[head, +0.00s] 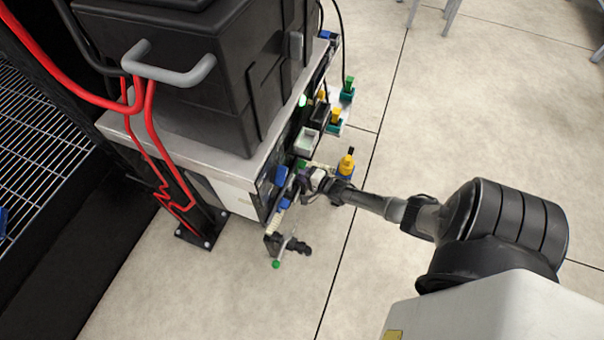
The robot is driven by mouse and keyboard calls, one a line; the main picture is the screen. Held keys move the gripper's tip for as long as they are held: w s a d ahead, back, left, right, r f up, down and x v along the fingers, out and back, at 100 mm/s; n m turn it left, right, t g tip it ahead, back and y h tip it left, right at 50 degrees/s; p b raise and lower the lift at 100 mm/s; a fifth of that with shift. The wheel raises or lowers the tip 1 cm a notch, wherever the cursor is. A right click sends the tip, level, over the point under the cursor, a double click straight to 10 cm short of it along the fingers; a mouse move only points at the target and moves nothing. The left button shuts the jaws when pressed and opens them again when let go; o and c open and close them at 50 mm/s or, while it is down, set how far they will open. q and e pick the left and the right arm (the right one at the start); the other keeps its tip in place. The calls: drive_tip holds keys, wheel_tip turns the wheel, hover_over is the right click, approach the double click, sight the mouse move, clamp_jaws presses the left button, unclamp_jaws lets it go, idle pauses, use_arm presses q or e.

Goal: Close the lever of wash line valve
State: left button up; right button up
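My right arm reaches in from the right. Its gripper (308,183) is at the lower front of the panel, close beside a blue part (282,176) and near a yellow-topped fitting (346,164) with a blue base. The fingers are too small and overlapped to tell whether they are open or touch anything. A lever with a green ball end (276,264) hangs below the panel, by a dark fitting (299,247). No label is readable, so I cannot tell which part is the wash line valve. My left gripper is not in view.
A large black tote (215,85) with a grey handle (168,66) sits on a metal-topped bench. Other green (348,86) and yellow (337,117) fittings stick out along its side. Red hoses (148,130) run down at left. The floor (440,120) at right is clear.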

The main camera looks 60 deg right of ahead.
drive_tip(key=shift+a, duration=0.1)
drive_tip(key=c, duration=0.6)
clamp_jaws()
drive_tip(key=shift+s, duration=0.1)
drive_tip(key=s+a+m+g+h+p, duration=0.1)
drive_tip(key=m+h+p, duration=0.1)
drive_tip(key=h, duration=0.1)
drive_tip(key=s+a+m+g+h+p, duration=0.1)
drive_tip(key=m+g+h, duration=0.1)
drive_tip(key=m+h, duration=0.1)
drive_tip(key=s+m+g+h+p, duration=0.1)
drive_tip(key=m+h+p, duration=0.1)
drive_tip(key=h, duration=0.1)
drive_tip(key=shift+s+a+f+m+g+p, duration=0.1)
drive_tip(key=shift+a+f+m+g+p, duration=0.05)
drive_tip(key=shift+a+m+g+p, duration=0.2)
